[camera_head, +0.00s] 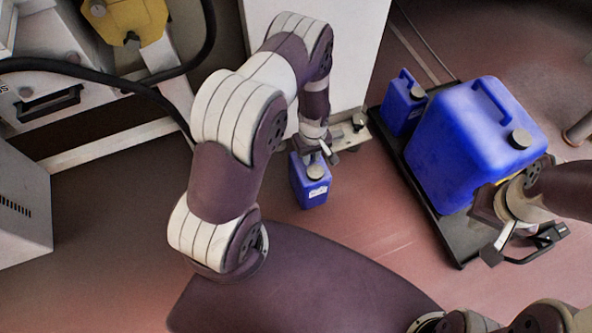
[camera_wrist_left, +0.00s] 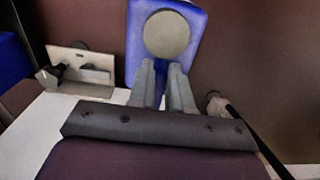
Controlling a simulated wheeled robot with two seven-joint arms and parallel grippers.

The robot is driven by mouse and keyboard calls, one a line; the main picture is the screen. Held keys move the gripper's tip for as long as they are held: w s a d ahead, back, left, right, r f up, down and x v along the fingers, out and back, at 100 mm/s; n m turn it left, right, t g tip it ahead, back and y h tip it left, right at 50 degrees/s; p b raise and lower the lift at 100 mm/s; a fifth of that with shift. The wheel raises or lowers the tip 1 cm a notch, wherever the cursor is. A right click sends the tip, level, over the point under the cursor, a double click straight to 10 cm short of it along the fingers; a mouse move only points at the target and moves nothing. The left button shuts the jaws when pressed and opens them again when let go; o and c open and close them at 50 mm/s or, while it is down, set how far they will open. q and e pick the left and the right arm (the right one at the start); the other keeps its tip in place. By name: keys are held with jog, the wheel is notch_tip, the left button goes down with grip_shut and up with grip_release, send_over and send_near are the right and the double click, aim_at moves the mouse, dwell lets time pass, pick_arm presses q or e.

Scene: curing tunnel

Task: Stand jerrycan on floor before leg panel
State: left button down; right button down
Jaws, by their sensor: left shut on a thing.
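A small blue jerrycan (camera_head: 311,188) with a grey cap and a white label is upright in front of the white leg panel (camera_head: 352,60). My left gripper (camera_head: 322,154) is shut on its top, beside the cap. I cannot tell whether its base touches the floor. In the left wrist view, the jerrycan (camera_wrist_left: 137,50) and its round cap lie just beyond the two fingers (camera_wrist_left: 165,75). My right gripper (camera_head: 521,248) is open and empty, beside the black platform at the right.
A large blue jerrycan (camera_head: 460,140) and a smaller one (camera_head: 402,105) stand on a black platform (camera_head: 440,228) to the right. A metal bracket (camera_head: 350,132) sits at the panel's foot. Reddish floor (camera_head: 375,215) is clear between the held jerrycan and the platform.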

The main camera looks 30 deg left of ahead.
pick_arm(q)
jog(key=s+a+f, duration=0.1)
jog(key=s+a+f+b, duration=0.1)
jog(key=a, duration=0.1)
jog(key=shift+s+a+f, duration=0.15)
jog(key=shift+a+f, duration=0.05)
jog(key=shift+f, duration=0.15)
notch_tip(320, 180, down, 4)
jog(key=b, duration=0.3)
jog(key=shift+r, duration=0.15)
jog(key=c, duration=1.1)
grip_release()
jog(key=shift+o, duration=0.2)
notch_tip(320, 180, up, 26)
jog(key=m+p, duration=0.5)
jog(key=p, duration=0.2)
send_over(296, 166)
jog(key=d, duration=0.3)
jog(key=s+d+r+m+t, duration=0.1)
jog(key=s+d+r+m, duration=0.1)
jog(key=s+r+m, duration=0.3)
jog(key=s+r, duration=0.4)
jog(key=shift+d+r, duration=0.15)
jog(key=shift+r, duration=0.15)
